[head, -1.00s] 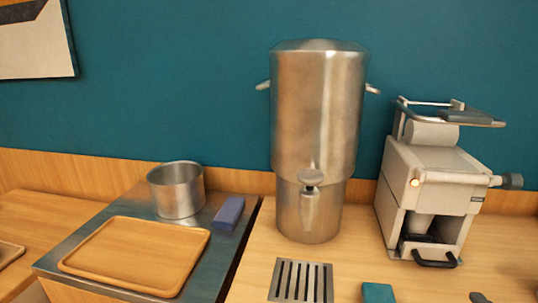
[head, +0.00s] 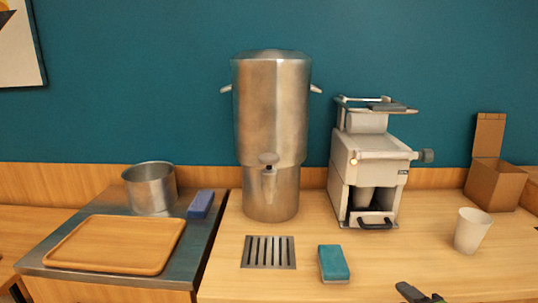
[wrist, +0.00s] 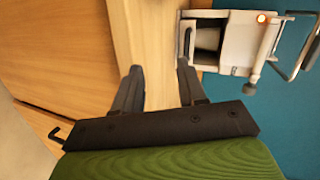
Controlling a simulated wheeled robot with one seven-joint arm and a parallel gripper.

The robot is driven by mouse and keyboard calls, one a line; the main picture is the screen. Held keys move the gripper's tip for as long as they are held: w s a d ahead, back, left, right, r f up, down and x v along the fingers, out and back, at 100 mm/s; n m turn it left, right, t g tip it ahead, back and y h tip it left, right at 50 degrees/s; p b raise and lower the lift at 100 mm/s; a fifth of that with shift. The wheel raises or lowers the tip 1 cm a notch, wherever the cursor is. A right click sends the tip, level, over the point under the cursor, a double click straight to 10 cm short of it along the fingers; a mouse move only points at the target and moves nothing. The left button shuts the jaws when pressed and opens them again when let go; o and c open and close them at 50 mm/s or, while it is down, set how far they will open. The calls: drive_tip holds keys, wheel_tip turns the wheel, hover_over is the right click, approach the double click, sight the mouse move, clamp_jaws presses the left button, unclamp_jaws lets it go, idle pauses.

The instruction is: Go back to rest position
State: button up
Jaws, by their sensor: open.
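My gripper (wrist: 158,82) shows in the wrist view with its two dark fingers spread apart and nothing between them. Beyond the fingers is the wooden counter, with the white machine (wrist: 235,40) to the upper right. In the head view, dark tips that look like my gripper (head: 420,294) show at the bottom edge, right of the teal sponge (head: 334,263). They appear clear of the cup and sponge. The rest of my arm is out of the head view.
A steel urn (head: 271,130) stands behind a drain grate (head: 269,252). The white machine (head: 372,165) stands to its right. A paper cup (head: 472,231) and cardboard box (head: 495,185) are at right. A steel pot (head: 150,189), blue block (head: 201,204) and wooden tray (head: 117,245) sit at left.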

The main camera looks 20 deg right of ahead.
drive_tip(key=w+a+f+n+g+y, duration=0.25)
drive_tip(key=a+n+g+y, duration=0.2)
drive_tip(key=a+n, duration=0.7)
drive_tip(key=s+a+r+n+g+h, duration=0.1)
drive_tip(key=s+a+n+g+h, duration=0.25)
drive_tip(key=a, duration=0.65)
drive_tip(key=s+a+r+n+y, duration=0.1)
drive_tip(key=s+a+r+n, duration=0.15)
drive_tip(key=s, duration=0.25)
drive_tip(key=s+a+r+n, duration=0.1)
drive_tip(key=s+r, duration=0.2)
drive_tip(key=s, duration=0.2)
wheel_tip(320, 180, up, 17)
drive_tip(key=p, duration=1.7)
drive_tip(key=shift+s+p, duration=0.15)
drive_tip(key=shift+p, duration=0.15)
